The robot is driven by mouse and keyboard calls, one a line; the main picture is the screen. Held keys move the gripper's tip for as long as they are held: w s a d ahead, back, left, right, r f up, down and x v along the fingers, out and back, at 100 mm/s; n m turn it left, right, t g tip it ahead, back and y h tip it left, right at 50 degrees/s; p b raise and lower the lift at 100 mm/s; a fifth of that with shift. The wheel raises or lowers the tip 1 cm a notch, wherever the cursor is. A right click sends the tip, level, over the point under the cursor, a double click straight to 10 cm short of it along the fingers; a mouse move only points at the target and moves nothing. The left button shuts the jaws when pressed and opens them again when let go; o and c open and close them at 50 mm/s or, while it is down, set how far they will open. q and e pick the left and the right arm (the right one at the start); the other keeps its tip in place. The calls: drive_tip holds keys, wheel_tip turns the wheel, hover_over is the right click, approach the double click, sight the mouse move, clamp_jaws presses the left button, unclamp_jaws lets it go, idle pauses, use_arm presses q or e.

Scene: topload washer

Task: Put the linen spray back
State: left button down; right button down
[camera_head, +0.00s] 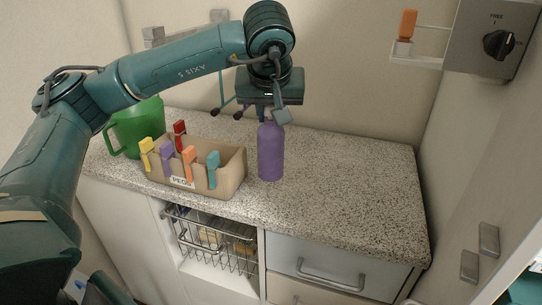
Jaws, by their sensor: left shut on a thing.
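The linen spray appears to be the purple bottle (270,155), standing upright over the speckled counter near its front edge, right of the peg box. My left gripper (272,112) comes down from above and is shut on the top of the bottle. The bottle's top is mostly hidden by the gripper. I cannot tell whether its base touches the counter. My right gripper is not in view.
A cardboard peg box (222,186) with several coloured pegs sits left of the bottle, a green jug (138,128) behind it. A small wall shelf (414,62) holds an orange peg (408,24), beside a dial (498,45). The counter's right side (360,190) is clear.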

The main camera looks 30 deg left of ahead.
sight(271, 140)
use_arm(q)
wheel_tip(271, 140, down, 6)
drive_tip(key=shift+r, duration=0.1)
drive_tip(key=shift+f, duration=0.25)
drive_tip(key=shift+f+b, duration=0.2)
drive_tip(key=shift+b, duration=0.15)
drive_tip(key=c, duration=1.2)
unclamp_jaws()
drive_tip(key=shift+r, duration=0.1)
